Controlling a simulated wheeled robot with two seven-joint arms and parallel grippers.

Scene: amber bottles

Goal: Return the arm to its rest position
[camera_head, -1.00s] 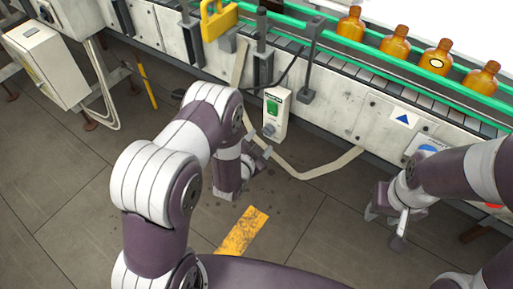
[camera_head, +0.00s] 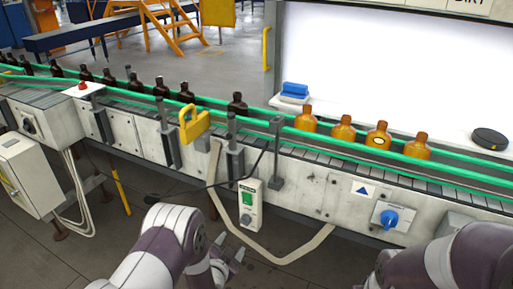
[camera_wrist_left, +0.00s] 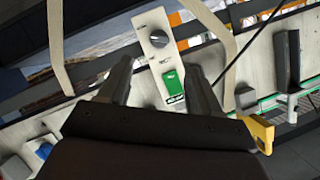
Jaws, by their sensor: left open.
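My left arm (camera_head: 165,245) comes in at the bottom of the head view, bent in front of the conveyor. My left gripper (camera_head: 231,249) is low, in front of and below the control box. In the left wrist view its two fingers (camera_wrist_left: 160,88) stand apart with nothing seen between them on the gripper's side. The white control box (camera_head: 249,203) with a green switch hangs on the conveyor's front; it also shows beyond the fingers in the wrist view (camera_wrist_left: 158,50). My right arm (camera_head: 450,262) shows at the lower right; its gripper is out of view.
The conveyor (camera_head: 300,180) with green rails crosses the view. Several amber bottles (camera_head: 342,131) stand on its right part and several dark bottles (camera_head: 187,92) on its left. A yellow bracket (camera_head: 194,123), a hanging strap (camera_head: 285,258) and a blue knob (camera_head: 389,219) are at its front.

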